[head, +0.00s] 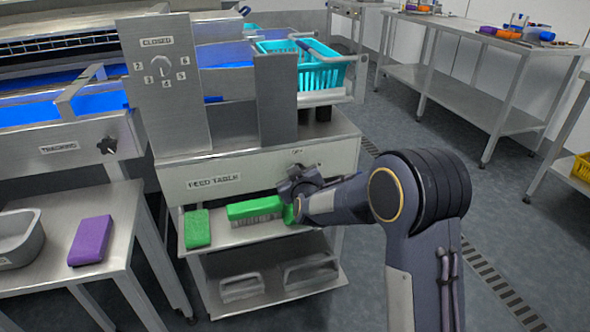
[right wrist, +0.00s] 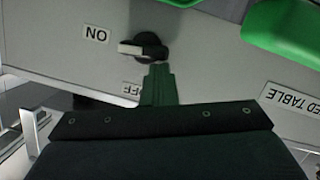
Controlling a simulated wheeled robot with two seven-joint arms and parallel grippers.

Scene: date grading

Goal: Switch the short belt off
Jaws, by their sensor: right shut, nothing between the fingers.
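The short belt's switch is a black rotary knob (right wrist: 152,45) with a pale bar, on the grey front panel in the right wrist view. The bar points left, towards the ON label (right wrist: 96,35). The OFF label (right wrist: 131,90) lies below the knob, partly hidden by my finger. My right gripper (right wrist: 158,72) is shut and empty, its tip right by the knob's lower edge; I cannot tell whether they touch. In the head view my right gripper (head: 295,188) is in front of the panel and hides the knob. My left gripper is out of view.
The FEED TABLE label (head: 213,181) is on the same panel. A green brush (head: 255,208) and green block (head: 197,229) lie on the shelf below. Above stand a CLOSED dial (head: 161,66) and turquoise basket (head: 310,72). A purple block (head: 90,240) lies on the left table.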

